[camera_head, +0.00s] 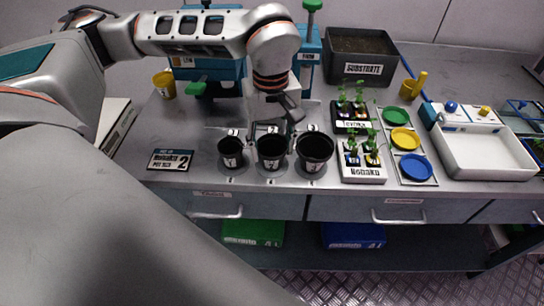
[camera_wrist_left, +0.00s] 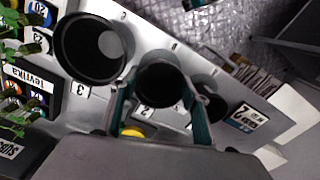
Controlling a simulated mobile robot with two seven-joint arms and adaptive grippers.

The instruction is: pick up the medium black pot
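Three black pots stand in a row on the grey bench, labelled 1, 2 and 3 and growing in size. The medium black pot (camera_head: 271,152) is the middle one, upright; it also shows in the wrist view (camera_wrist_left: 162,86). The small pot (camera_head: 231,152) is on its left and the large pot (camera_head: 314,149) on its right. My left gripper (camera_head: 272,131) points down at the medium pot. In the wrist view its teal-edged fingers (camera_wrist_left: 162,108) are spread on either side of that pot. I cannot tell whether they touch it. My right gripper is not in view.
A sign reading 2 (camera_head: 170,159) lies left of the pots. Seedling trays (camera_head: 362,175) stand close on the right, with coloured dishes (camera_head: 416,167) and a white tray (camera_head: 486,157) beyond. A substrate box (camera_head: 358,58) and a yellow cup (camera_head: 164,84) stand behind.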

